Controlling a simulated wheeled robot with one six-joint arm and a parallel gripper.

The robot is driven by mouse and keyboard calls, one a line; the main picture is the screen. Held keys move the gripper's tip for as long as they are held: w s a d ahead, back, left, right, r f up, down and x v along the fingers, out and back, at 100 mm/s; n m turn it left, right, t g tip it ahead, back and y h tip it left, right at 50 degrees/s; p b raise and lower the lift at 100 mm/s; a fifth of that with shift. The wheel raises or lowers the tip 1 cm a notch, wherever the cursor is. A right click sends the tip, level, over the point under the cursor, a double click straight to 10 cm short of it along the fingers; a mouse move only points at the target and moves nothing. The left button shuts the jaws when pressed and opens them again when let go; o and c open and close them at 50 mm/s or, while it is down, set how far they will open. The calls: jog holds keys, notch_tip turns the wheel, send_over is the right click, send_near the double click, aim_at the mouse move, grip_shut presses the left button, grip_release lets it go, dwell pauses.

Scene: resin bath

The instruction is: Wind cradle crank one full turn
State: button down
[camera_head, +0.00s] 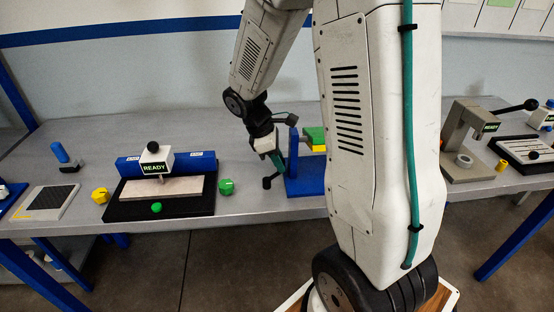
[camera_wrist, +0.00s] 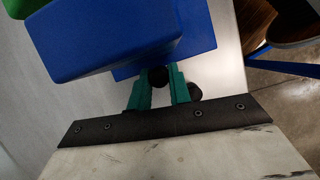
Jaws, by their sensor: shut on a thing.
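The blue cradle stand (camera_head: 305,170) is right of my gripper on the bench, partly hidden by my arm. In the wrist view its blue body (camera_wrist: 120,40) fills the upper middle. My gripper (camera_head: 279,165) reaches down at the stand's left side. In the wrist view its teal fingers (camera_wrist: 159,76) are shut on a dark round part of the crank (camera_wrist: 158,77). A second dark rounded end (camera_wrist: 194,91) shows just right of the fingers. In the head view a black knob (camera_head: 267,183) sits low, left of the stand. The crank's exact angle is hard to tell.
Left of my gripper are a green nut-like piece (camera_head: 226,187) and a black-based fixture (camera_head: 180,211) marked READY. A green-and-yellow block (camera_head: 316,138) is behind the stand. A grey press-like fixture (camera_head: 455,140) stands at right. The bench's front edge is close.

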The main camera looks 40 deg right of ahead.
jog(key=c, duration=1.3)
grip_release()
jog(key=v, duration=0.8)
jog(key=shift+c, duration=0.2)
